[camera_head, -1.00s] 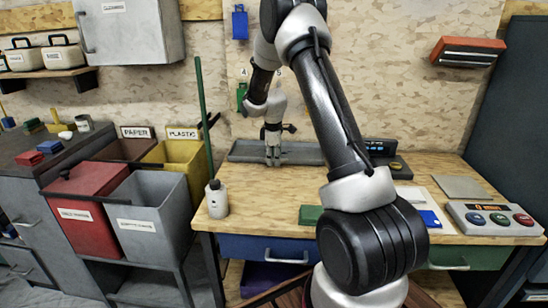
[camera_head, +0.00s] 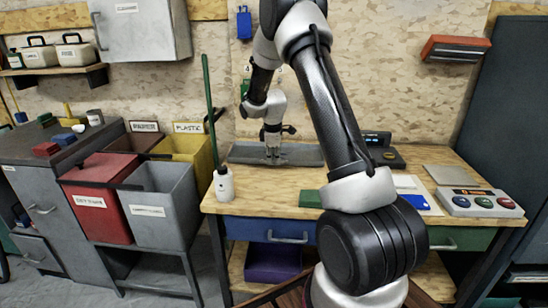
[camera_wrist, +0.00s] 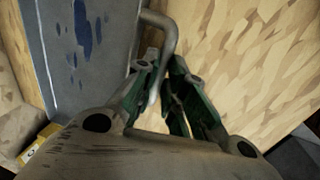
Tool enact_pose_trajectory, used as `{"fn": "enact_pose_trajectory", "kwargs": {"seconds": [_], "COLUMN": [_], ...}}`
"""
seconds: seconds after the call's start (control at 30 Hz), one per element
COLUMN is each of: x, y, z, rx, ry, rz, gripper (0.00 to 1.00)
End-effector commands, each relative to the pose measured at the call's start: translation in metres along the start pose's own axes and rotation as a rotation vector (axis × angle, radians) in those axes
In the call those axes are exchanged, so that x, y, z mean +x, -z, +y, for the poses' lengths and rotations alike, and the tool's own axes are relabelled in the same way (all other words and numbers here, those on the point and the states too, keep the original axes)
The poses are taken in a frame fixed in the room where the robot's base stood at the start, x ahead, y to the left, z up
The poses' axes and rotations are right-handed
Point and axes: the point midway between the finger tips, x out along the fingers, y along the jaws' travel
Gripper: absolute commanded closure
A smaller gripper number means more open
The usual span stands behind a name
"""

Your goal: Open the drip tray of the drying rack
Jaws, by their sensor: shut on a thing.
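The drip tray is a long, shallow grey tray (camera_head: 305,155) lying on the wooden workbench. In the wrist view, its stained grey surface (camera_wrist: 65,50) fills the upper left, with blue marks on it. A bent metal handle (camera_wrist: 172,30) sticks out from its edge. My gripper (camera_head: 273,158) is at the tray's near side, pointing down. In the wrist view, the green-padded fingers of my gripper (camera_wrist: 165,85) are shut around the handle's bar. I cannot make out the rack itself apart from the tray.
A white bottle (camera_head: 223,184) stands at the bench's left front corner, beside a green pole (camera_head: 209,105).

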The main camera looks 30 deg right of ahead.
Motion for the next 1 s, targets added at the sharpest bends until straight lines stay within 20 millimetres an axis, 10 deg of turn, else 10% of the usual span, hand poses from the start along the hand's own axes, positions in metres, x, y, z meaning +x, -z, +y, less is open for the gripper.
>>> {"fn": "enact_pose_trajectory", "kwargs": {"seconds": [0.4, 0.93, 1.0], "x": [-0.014, -0.016, -0.016], "y": [0.000, 0.000, 0.000], "z": [-0.066, -0.078, -0.078], "rx": [-0.001, -0.001, -0.001], "ry": [0.001, -0.001, -0.001], "rz": [-0.001, 0.000, 0.000], "gripper": [1.00, 1.00, 0.75]}}
